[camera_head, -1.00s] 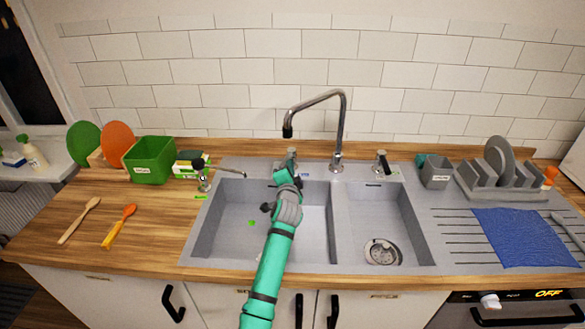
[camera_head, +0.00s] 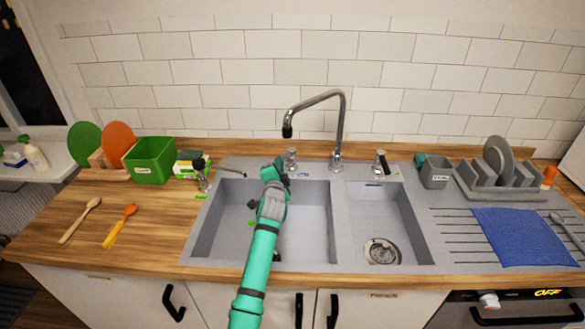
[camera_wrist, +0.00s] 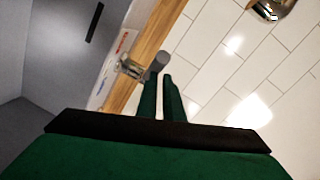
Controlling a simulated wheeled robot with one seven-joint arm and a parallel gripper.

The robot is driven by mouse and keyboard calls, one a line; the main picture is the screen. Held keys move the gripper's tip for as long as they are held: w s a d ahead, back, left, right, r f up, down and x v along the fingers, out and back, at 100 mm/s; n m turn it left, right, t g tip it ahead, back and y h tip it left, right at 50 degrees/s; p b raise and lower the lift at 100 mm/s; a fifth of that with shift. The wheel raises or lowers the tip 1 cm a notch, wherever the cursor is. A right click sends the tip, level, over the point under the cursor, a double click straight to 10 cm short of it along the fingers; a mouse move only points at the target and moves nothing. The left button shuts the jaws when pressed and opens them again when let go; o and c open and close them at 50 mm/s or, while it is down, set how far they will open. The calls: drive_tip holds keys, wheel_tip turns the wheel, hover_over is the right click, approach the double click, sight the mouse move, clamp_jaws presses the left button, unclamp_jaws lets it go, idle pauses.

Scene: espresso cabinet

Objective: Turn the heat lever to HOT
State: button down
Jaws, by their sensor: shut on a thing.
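The heat lever (camera_head: 292,156) is a chrome fitting on the sink's back rim, left of the tall curved tap (camera_head: 340,130). In the wrist view, the lever's metal body and grey rounded end (camera_wrist: 158,62) lie at my fingertips, beside the sink rim with small red and blue marks. My gripper (camera_head: 283,177) is just left of and in front of the lever. In the wrist view, its two green fingers (camera_wrist: 160,82) are close together, shut on the lever's end. The exact contact is partly hidden by the fingers.
A similar chrome handle (camera_head: 381,160) stands right of the tap. The double sink (camera_head: 335,225) lies below my arm. A dish rack (camera_head: 495,170) is at the right.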

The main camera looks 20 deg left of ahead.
drive_tip(key=shift+s+a, duration=0.25)
drive_tip(key=shift+a, duration=0.75)
drive_tip(key=d+r, duration=0.2)
drive_tip(key=d, duration=0.3)
drive_tip(key=s+a, duration=0.1)
drive_tip(key=s, duration=0.9)
drive_tip(key=shift+s+a+r, duration=0.3)
drive_tip(key=shift+a+r, duration=0.05)
